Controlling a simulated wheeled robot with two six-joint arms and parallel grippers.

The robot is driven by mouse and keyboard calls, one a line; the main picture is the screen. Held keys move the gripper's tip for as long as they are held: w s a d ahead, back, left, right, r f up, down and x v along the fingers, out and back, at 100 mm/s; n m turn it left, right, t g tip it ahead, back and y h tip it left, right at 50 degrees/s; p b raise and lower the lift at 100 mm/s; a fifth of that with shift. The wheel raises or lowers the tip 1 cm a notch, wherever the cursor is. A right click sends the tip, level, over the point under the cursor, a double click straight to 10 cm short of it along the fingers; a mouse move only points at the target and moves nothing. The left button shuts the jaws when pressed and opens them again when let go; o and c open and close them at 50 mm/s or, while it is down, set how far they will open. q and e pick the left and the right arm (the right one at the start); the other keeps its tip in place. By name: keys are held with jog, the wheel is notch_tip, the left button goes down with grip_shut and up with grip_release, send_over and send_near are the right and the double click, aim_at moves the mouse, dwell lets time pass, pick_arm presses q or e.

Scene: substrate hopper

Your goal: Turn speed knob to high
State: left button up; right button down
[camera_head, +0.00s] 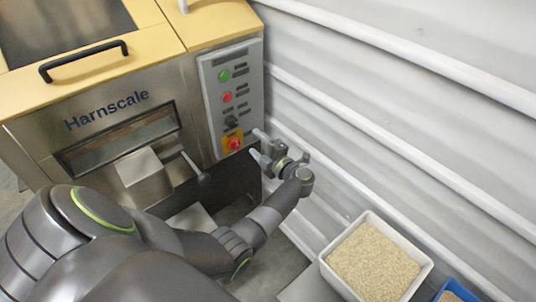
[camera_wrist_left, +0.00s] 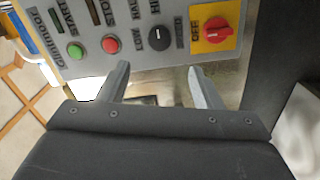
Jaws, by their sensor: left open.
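The black round speed knob (camera_head: 231,121) is on the grey control panel (camera_head: 213,101) on the front of the Harnscale machine (camera_head: 100,75). In the left wrist view the knob (camera_wrist_left: 159,38) sits among small labels, one reading LOW. A pale mark shows on it, but I cannot tell its setting for sure. My left gripper (camera_head: 256,145) is open and empty, to the lower right of the knob in the head view. In the left wrist view its fingers (camera_wrist_left: 158,72) stand apart, with the knob beyond the gap between them, not touched. My right gripper is not in view.
A red switch on a yellow plate (camera_head: 232,143) is just below the knob, close to my left fingers. Green (camera_head: 224,75) and red (camera_head: 227,97) buttons are above it. A ridged white wall (camera_head: 400,110) is at right. A white bin of grain (camera_head: 375,262) stands at lower right.

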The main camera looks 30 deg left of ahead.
pick_arm(q)
jog(key=v, duration=0.5)
dwell(0.4)
jog(key=s+d+f+m+t+h, duration=0.25)
jog(key=s+f+m+h, duration=0.2)
jog(key=f+m, duration=0.45)
jog(key=s+d+f+m+t+h, duration=0.1)
jog(key=s+f+m+t+h, duration=0.35)
jog(key=f, duration=0.65)
jog(key=s+d+f+m+t+h, duration=0.15)
jog(key=s+f+m+h, duration=0.3)
jog(key=f+m, duration=0.55)
jog(key=s+f+m+g+h, duration=0.1)
jog(key=s+f+g, duration=0.3)
jog(key=s, duration=0.7)
jog(key=s+f+m+g+h, duration=0.1)
jog(key=s+f+m+g, duration=0.2)
jog(key=s, duration=0.9)
jog(key=s+f+m+g+h, duration=0.1)
jog(key=s+f+m+g, duration=0.1)
jog(key=s+f+g, duration=0.3)
jog(key=s+f, duration=0.3)
jog(key=s, duration=0.4)
jog(key=shift+s+f, duration=0.2)
jog(key=shift+f, duration=0.15)
